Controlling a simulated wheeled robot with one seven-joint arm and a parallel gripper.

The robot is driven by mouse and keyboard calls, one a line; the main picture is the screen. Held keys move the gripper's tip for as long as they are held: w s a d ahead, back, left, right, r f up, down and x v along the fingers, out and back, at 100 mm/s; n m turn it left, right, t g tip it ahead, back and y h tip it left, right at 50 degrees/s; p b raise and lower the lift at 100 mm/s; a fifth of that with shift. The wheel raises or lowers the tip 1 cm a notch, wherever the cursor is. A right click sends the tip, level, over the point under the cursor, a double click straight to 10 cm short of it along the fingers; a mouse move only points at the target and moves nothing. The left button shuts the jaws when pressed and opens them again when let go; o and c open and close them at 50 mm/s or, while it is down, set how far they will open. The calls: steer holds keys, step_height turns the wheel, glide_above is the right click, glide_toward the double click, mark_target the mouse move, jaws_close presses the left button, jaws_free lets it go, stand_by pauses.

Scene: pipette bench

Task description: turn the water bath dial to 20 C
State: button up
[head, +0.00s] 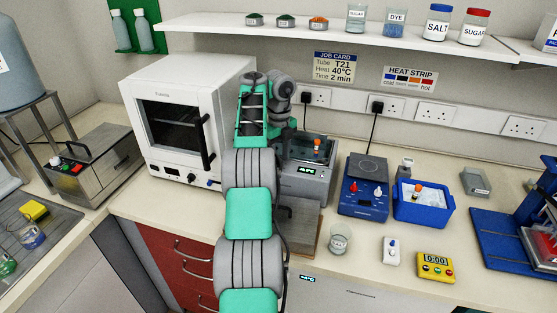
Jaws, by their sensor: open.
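The water bath appears to be the grey box (318,187) with an open basin and a small lit display (306,169), right of my arm. An orange-capped tube (317,146) stands in its basin. The display is too small to read. I cannot make out the bath's dial; my arm covers the left part of the bath. My gripper (290,131) is at the far end of the arm, by the back left of the bath. It is mostly hidden behind my arm, its fingertips are not clear, and nothing shows held in it.
A white oven (190,75) stands close on the left. A blue hotplate (363,202) and a blue ice tub (424,212) are on the right. A glass beaker (339,241) stands near the bench's front edge. A shelf (340,33) with jars overhangs the back.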

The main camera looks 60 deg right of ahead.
steer(key=shift+c, duration=0.5)
jaws_close()
